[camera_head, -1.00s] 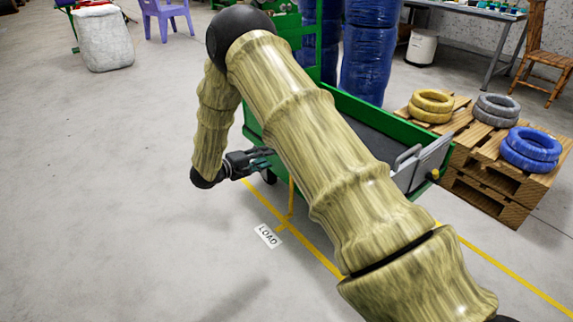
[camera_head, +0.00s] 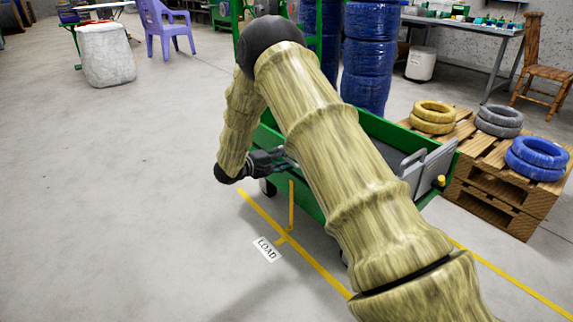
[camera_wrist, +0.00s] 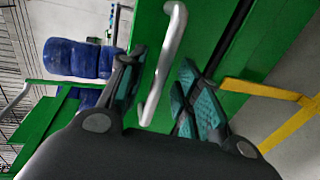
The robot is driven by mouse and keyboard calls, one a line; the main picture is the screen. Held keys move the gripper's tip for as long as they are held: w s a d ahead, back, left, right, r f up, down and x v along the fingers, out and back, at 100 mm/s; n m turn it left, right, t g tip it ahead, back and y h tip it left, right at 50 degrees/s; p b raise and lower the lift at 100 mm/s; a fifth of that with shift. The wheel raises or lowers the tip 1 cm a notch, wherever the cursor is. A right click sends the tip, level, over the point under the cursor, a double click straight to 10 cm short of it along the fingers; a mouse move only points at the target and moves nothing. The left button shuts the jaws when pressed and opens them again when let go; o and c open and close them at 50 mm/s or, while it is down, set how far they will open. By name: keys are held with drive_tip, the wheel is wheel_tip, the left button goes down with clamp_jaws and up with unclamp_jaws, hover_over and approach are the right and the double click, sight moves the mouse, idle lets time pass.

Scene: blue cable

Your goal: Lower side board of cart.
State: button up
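The green cart (camera_head: 380,125) stands behind my arm, which hides much of it. Its green side board (camera_head: 308,196) faces me and looks upright. In the wrist view the green board (camera_wrist: 212,28) fills the upper middle, with a grey metal bar handle (camera_wrist: 158,85) on it. My gripper (camera_head: 286,160) is at the side board's left part. In the wrist view my gripper (camera_wrist: 160,75) is open, with one teal-padded finger on each side of the handle. I cannot tell whether either finger touches it.
Yellow floor lines and a LOAD label (camera_head: 267,249) lie in front.

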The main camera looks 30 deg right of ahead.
drive_tip(key=shift+d+f, duration=0.1)
drive_tip(key=shift+d, duration=0.5)
clamp_jaws()
